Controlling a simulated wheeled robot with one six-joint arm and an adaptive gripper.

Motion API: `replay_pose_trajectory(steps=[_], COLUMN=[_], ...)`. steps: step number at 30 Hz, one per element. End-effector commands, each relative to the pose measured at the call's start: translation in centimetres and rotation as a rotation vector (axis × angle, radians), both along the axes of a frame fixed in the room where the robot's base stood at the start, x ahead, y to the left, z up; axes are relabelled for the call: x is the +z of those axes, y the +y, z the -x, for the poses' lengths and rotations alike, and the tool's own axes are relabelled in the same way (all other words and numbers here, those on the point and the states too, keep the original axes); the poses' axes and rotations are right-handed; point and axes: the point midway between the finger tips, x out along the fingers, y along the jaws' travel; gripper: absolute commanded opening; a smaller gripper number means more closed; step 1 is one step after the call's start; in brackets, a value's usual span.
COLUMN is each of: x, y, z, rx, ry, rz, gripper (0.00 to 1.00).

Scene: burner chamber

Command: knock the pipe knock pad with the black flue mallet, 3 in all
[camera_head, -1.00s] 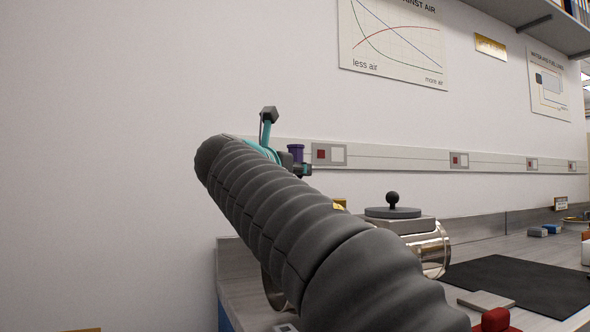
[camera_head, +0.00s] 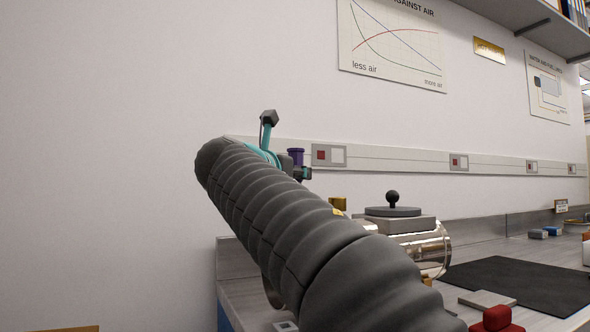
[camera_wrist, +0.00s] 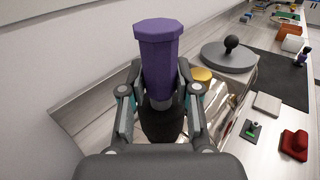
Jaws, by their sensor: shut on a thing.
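The flue mallet has a purple eight-sided handle (camera_wrist: 160,55) and a black lower part (camera_wrist: 162,122); it stands roughly upright in the wrist view. My gripper (camera_wrist: 160,100) is shut on it at the grey neck between these parts. In the head view the purple end (camera_head: 296,157) shows behind my arm, which hides most of the gripper. A shiny metal pipe (camera_head: 430,245) lies on the bench to the right. I cannot tell whether the mallet touches anything.
A grey disc with a black knob (camera_head: 392,210) sits on a block over the pipe. A black mat (camera_head: 520,285), a grey plate (camera_head: 487,299) and a red block (camera_head: 497,320) lie to the right. The wall is close behind; the mat is mostly clear.

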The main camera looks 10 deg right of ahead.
Motion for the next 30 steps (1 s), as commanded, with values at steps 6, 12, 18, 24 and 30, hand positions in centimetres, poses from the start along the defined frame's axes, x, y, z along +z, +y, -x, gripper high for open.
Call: replay_pose_trajectory(steps=[6, 12, 18, 24, 30], x=[0.2, 2.0, 3.2, 4.4, 4.6], y=[0.0, 0.0, 0.0, 0.0, 0.0], z=[0.1, 0.1, 0.0, 0.0, 0.0], rx=[0.0, 0.0, 0.0, 0.0, 0.0], ry=[-0.003, -0.003, -0.003, -0.003, -0.001], rz=[0.0, 0.0, 0.0, 0.0, 0.0], gripper=[0.0, 0.0, 0.0, 0.0, 0.0])
